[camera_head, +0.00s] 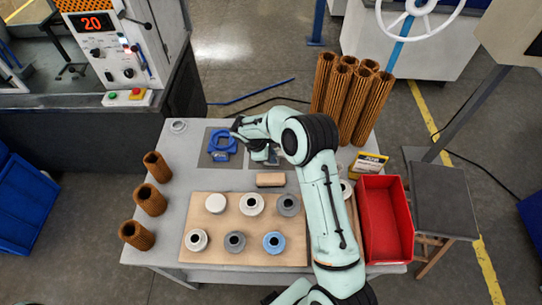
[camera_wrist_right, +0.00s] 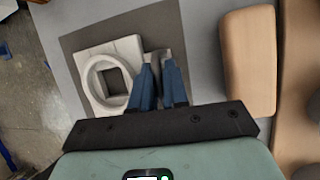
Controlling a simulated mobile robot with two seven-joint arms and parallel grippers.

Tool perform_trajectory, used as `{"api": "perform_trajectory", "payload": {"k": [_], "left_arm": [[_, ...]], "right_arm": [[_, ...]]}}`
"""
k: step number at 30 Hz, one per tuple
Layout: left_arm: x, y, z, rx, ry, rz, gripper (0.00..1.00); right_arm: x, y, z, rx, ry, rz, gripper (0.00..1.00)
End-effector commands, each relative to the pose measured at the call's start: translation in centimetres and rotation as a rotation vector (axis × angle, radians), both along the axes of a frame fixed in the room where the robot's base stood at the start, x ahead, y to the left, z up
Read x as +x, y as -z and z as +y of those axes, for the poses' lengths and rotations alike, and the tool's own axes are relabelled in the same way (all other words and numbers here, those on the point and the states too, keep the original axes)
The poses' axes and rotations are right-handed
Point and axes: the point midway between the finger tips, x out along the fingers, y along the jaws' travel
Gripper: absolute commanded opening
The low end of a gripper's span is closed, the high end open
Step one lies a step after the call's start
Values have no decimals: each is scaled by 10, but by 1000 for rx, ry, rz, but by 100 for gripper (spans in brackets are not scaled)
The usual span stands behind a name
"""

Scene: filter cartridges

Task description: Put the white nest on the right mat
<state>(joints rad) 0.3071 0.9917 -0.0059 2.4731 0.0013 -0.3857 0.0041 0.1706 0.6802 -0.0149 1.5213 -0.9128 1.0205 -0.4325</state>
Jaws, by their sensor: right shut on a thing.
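The white nest (camera_wrist_right: 96,66), a square block with a round ring and a square opening, shows in the right wrist view on or just above the grey right mat (camera_wrist_right: 198,82). Whether it touches the mat I cannot tell. My right gripper (camera_wrist_right: 160,62) is shut on the nest's edge with its blue fingers. In the head view my right gripper (camera_head: 263,156) is over the right mat (camera_head: 287,158), and my arm hides most of the nest. A blue nest (camera_head: 222,144) sits on the left mat (camera_head: 206,161). My left gripper is not in view.
A wooden block (camera_head: 270,180) lies just in front of the right mat. A wooden board (camera_head: 206,246) holds several round caps. Brown cartridges stand at the left (camera_head: 150,200) and back right (camera_head: 322,82). A red bin (camera_head: 386,218) stands at the right.

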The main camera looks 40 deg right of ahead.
Motion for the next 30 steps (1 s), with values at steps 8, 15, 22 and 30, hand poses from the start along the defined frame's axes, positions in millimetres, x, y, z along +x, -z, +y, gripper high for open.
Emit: {"api": "perform_trajectory", "payload": {"k": [8, 15, 22, 30], "left_arm": [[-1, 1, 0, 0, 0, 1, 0], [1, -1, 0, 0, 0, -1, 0], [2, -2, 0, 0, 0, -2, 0], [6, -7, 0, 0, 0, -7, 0]], "right_arm": [[0, 2, 0, 1, -1, 1, 40], [1, -4, 1, 0, -1, -1, 40], [7, -40, 17, 0, -3, -5, 40], [13, -90, 40, 1, -2, -3, 40]]}}
